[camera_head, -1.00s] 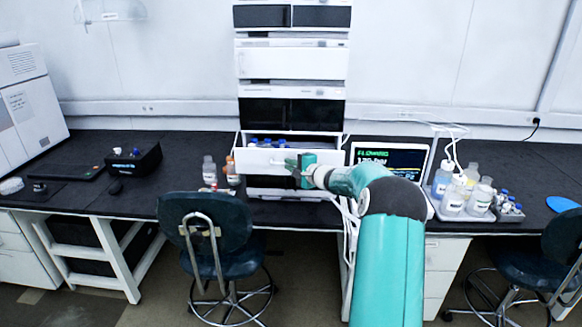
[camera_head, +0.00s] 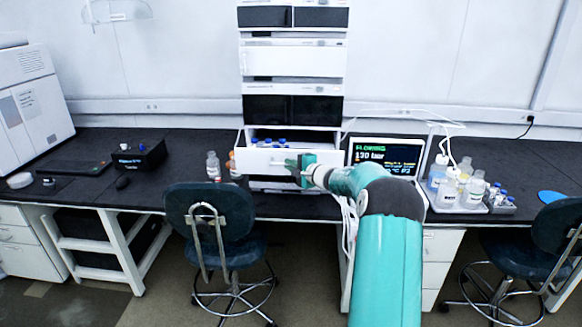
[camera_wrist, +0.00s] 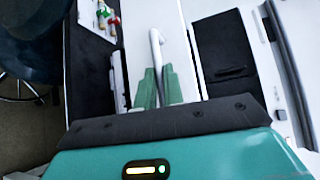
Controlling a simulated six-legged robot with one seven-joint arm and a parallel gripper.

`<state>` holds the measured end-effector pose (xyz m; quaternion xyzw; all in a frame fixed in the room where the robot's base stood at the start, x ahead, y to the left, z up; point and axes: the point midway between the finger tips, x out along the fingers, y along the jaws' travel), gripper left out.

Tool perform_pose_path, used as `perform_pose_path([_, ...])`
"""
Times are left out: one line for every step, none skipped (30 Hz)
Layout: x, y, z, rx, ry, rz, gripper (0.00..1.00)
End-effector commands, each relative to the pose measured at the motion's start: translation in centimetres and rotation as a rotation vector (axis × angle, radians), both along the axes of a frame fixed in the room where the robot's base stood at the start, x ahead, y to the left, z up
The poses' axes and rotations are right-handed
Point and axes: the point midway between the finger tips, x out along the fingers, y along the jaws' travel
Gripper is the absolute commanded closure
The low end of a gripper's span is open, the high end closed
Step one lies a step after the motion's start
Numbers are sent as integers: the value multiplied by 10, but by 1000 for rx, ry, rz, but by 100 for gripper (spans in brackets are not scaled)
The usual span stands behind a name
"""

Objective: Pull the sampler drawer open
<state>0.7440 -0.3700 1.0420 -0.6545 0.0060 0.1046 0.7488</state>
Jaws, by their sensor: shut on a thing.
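The sampler drawer (camera_head: 262,160) is a white drawer low in the chromatography stack (camera_head: 292,62). It stands out from the stack, with several blue-capped vials (camera_head: 268,143) showing inside. My gripper (camera_head: 294,163) is at the drawer's front face. In the wrist view, its green fingers (camera_wrist: 160,88) are shut on the white bar handle (camera_wrist: 157,48) of the drawer. The back of the drawer's inside is hidden in the stack.
Small bottles (camera_head: 213,166) stand left of the drawer. A dark chair (camera_head: 215,222) stands in front of the bench. A black box (camera_head: 139,153) sits further left.

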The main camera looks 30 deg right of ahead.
Motion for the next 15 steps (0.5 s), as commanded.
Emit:
perform_pose_path([-1, -3, 1, -2, 0, -6, 100])
perform_pose_path([-1, -3, 1, -2, 0, -6, 100])
perform_pose_path([-1, -3, 1, -2, 0, -6, 100])
perform_pose_path([-1, -3, 1, -2, 0, -6, 84])
perform_pose_path([-1, -3, 1, -2, -1, -5, 79])
perform_pose_path([-1, -3, 1, -2, -1, -5, 71])
perform_pose_path([-1, -2, 1, -2, -1, -4, 68])
perform_pose_path([-1, -2, 0, -2, 0, -4, 68])
perform_pose_path([-1, -1, 0, -2, 0, -4, 68])
perform_pose_path([-1, -1, 0, -1, 0, -3, 68])
perform_pose_path([-1, -1, 0, -1, 0, -3, 68])
perform_pose_path([-2, 0, 0, -1, 0, -3, 68])
perform_pose_path([-2, 0, 0, -1, 0, -2, 68])
perform_pose_path([-2, 0, 0, -1, 0, -2, 68])
perform_pose_path([-3, 0, 0, -1, 0, -2, 68])
